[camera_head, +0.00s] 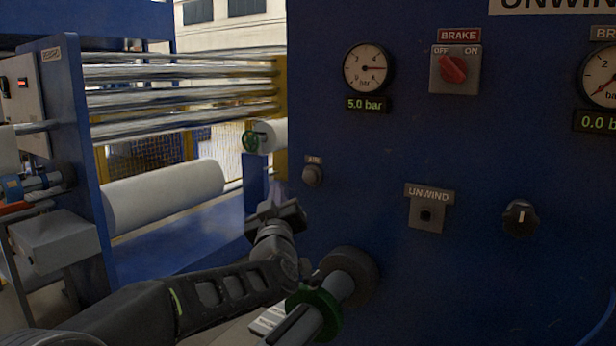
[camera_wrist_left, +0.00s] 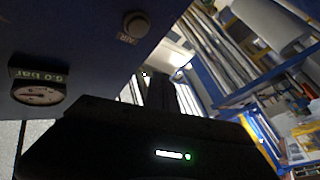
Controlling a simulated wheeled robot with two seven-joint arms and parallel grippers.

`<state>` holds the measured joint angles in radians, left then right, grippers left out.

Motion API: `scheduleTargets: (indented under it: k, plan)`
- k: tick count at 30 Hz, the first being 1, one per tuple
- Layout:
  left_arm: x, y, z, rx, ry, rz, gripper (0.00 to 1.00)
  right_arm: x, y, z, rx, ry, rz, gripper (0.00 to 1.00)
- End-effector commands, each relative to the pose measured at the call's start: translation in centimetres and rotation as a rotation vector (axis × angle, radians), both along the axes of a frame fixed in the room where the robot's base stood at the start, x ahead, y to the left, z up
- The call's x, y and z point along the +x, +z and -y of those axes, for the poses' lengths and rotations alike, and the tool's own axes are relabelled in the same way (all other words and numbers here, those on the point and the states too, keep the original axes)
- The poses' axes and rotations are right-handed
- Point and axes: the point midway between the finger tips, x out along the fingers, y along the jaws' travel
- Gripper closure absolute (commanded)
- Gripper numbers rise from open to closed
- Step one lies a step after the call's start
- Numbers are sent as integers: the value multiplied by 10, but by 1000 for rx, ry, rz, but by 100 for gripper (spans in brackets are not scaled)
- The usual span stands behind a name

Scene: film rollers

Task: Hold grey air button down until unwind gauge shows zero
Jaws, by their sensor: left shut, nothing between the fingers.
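The grey air button (camera_head: 312,176) sits under a small AIR label on the blue panel; it also shows in the left wrist view (camera_wrist_left: 136,24), upside down. A round gauge (camera_head: 367,69) above it and to the right has its needle pointing right and a green readout of 5.0 bar. This gauge also shows in the left wrist view (camera_wrist_left: 40,93), where its readout is blurred. I see no name label on it. My left gripper (camera_head: 277,213) is shut and empty, below and left of the button and apart from it. My right gripper is not in view.
A shaft with a green collar (camera_head: 325,308) sticks out below the button, close to my left arm.

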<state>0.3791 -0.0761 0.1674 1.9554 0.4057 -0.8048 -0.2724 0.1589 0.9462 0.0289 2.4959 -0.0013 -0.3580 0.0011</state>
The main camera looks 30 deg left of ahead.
Motion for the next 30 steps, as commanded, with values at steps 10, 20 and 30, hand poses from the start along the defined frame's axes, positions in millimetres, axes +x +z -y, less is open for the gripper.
scheduleTargets:
  k: [10,20,30]
  plan:
    - [9,1,0,0,0,-1,100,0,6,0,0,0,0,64]
    - [48,3,-1,-1,-1,-2,100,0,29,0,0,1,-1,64]
    - [84,0,-1,-1,-1,0,100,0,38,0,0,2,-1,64]
